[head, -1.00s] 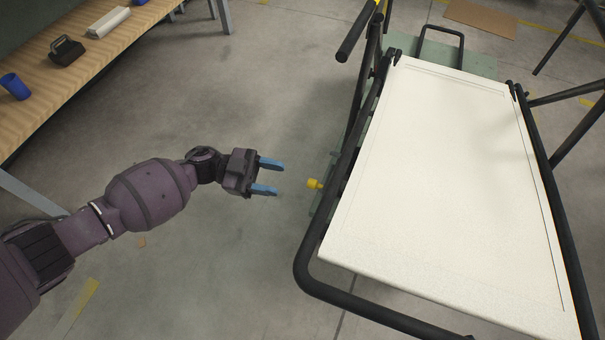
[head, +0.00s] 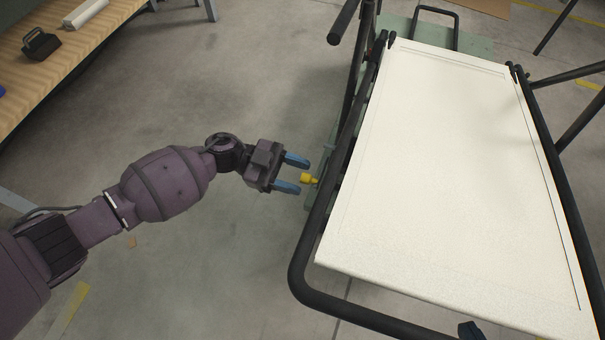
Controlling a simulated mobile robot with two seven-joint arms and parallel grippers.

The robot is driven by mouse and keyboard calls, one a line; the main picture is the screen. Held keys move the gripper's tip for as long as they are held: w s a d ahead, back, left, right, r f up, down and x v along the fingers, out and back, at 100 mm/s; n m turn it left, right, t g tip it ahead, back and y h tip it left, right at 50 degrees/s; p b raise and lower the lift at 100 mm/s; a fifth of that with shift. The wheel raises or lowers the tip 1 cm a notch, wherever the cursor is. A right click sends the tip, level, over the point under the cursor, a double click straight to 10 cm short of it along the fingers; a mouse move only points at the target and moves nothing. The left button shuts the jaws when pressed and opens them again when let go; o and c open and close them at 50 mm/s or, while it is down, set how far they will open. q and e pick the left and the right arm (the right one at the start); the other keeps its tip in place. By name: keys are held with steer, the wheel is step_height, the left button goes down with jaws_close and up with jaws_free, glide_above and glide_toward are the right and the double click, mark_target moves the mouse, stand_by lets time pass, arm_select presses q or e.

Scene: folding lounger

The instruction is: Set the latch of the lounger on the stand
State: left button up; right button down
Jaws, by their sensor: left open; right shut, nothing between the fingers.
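The lounger is a cream panel (head: 440,170) in a black tube frame (head: 299,270), lying on a green stand (head: 398,30). A yellow knob (head: 309,179), which looks like the latch, sticks out from the left side of the stand. My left gripper (head: 301,176) is open, with its blue fingertips at the knob, one above and one below it in the picture. I cannot tell whether they touch it.
A wooden bench (head: 68,60) at the upper left carries a black-handled item (head: 40,44) and a pale bar (head: 84,13). Black tubes rise at the stand's far left and right. The grey floor between bench and lounger is clear.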

arm_select(q)
steer(key=shift+x, duration=0.85)
jaws_close()
